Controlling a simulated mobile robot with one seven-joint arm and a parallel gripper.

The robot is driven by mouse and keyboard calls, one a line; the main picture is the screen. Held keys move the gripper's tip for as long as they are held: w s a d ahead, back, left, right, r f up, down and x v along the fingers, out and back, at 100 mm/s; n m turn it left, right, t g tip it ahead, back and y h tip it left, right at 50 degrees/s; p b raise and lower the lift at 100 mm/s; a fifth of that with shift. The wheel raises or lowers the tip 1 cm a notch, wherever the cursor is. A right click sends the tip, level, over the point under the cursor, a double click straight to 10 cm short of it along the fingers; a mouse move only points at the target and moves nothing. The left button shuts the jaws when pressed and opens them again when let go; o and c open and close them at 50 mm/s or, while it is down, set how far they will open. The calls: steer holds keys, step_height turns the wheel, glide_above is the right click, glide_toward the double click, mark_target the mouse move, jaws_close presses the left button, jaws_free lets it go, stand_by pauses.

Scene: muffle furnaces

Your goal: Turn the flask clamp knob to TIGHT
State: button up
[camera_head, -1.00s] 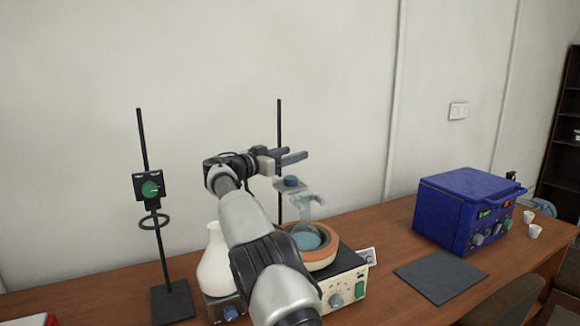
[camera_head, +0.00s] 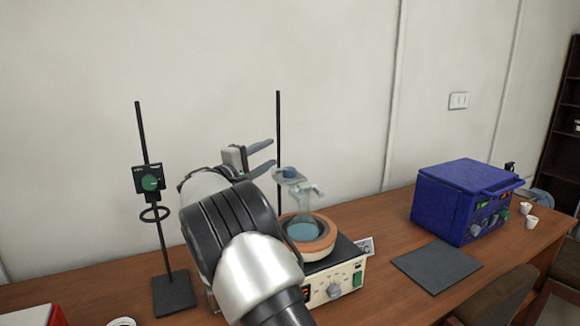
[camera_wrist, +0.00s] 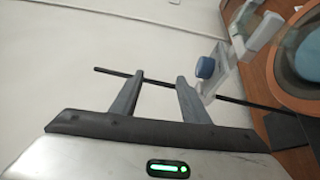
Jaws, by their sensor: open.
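The blue flask clamp knob (camera_head: 289,172) sits on a pale clamp plate (camera_head: 289,181) on a thin black stand rod (camera_head: 278,130). Below it a clear flask (camera_head: 304,206) with blue liquid stands upright in an orange-rimmed heating mantle (camera_head: 323,242). My gripper (camera_head: 272,154) is open and empty, a little above and left of the knob. In the wrist view, the knob (camera_wrist: 205,67) lies just right of the right fingertip, outside the gap between my gripper's fingers (camera_wrist: 160,77). The rod crosses the view by the fingertips. No knob marking is readable.
A blue furnace box (camera_head: 440,205), a dark mat (camera_head: 437,270) and small white cups (camera_head: 531,222) are at right. The wall is close behind.

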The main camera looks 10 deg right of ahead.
steer(key=s+a+f+n+t+y, duration=0.1)
steer(key=s+n, duration=0.2)
steer(key=n, duration=0.2)
steer(key=s+a+f+n+y, duration=0.1)
steer(key=s+f+n, duration=0.1)
steer(key=n, duration=0.4)
steer(key=n+y, duration=0.2)
steer(key=n, duration=0.7)
glide_toward(287, 172)
steer(key=shift+t, duration=0.3)
steer(key=x, duration=1.2)
steer(key=shift+d+f+p, duration=0.1)
steer(key=shift+f+p, duration=0.1)
steer(key=shift+p, duration=0.15)
